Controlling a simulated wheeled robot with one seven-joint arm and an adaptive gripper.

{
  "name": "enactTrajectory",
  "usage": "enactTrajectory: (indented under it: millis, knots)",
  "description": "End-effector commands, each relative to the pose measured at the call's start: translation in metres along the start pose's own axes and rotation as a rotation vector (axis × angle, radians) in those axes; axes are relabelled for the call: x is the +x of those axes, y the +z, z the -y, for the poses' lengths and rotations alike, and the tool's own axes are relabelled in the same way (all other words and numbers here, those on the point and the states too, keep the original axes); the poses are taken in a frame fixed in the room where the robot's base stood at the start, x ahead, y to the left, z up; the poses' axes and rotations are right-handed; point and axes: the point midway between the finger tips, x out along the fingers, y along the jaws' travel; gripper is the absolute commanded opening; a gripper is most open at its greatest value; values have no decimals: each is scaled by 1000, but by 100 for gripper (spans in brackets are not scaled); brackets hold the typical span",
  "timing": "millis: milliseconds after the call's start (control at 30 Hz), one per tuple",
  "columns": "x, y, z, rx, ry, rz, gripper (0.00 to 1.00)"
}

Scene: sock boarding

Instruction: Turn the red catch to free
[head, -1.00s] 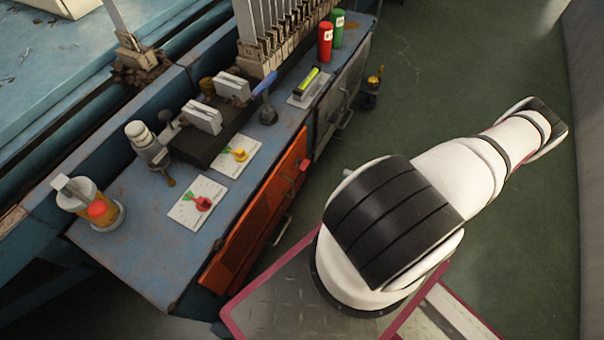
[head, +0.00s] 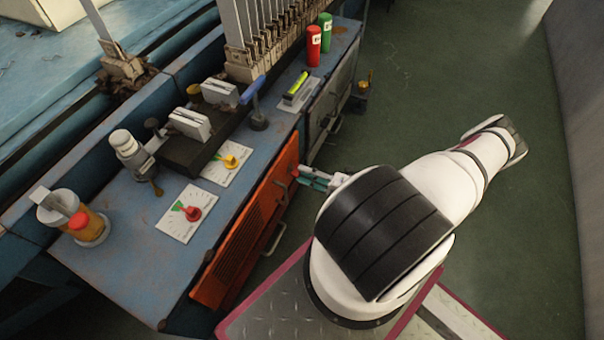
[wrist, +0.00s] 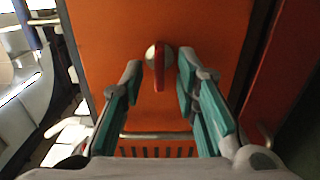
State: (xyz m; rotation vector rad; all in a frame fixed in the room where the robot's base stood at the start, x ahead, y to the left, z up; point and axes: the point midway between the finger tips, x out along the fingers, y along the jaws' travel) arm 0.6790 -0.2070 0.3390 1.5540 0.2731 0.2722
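The red catch (wrist: 160,70) is on the orange door (wrist: 115,35). In the wrist view it is a narrow red handle over a round pale base, and the handle stands upright in the picture. My gripper (wrist: 158,78) is open, with one teal-padded finger on each side of the catch and a gap showing on both sides. In the head view the orange door (head: 240,240) is on the front of the blue bench, and my gripper (head: 312,176) is at its upper right corner. The catch is small and partly hidden there.
The blue bench top (head: 125,255) holds two dial cards, one with a red knob (head: 193,213) and one with a yellow knob (head: 230,161). A metal bar handle (head: 273,240) stands out from the orange door. Green floor (head: 420,90) is open to the right.

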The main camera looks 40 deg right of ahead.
Motion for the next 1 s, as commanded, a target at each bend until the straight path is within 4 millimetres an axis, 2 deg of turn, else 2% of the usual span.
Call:
enactTrajectory:
  millis: [167, 467, 533, 600, 1000]
  knots:
    - [14, -1, 0, 0, 1, -2, 28]
    - [16, -1, 0, 0, 0, -1, 28]
    - [16, 0, 0, 0, 0, -1, 17]
    - [16, 0, 0, 0, 0, -1, 1]
    - [16, -1, 0, -23, 0, -2, 0]
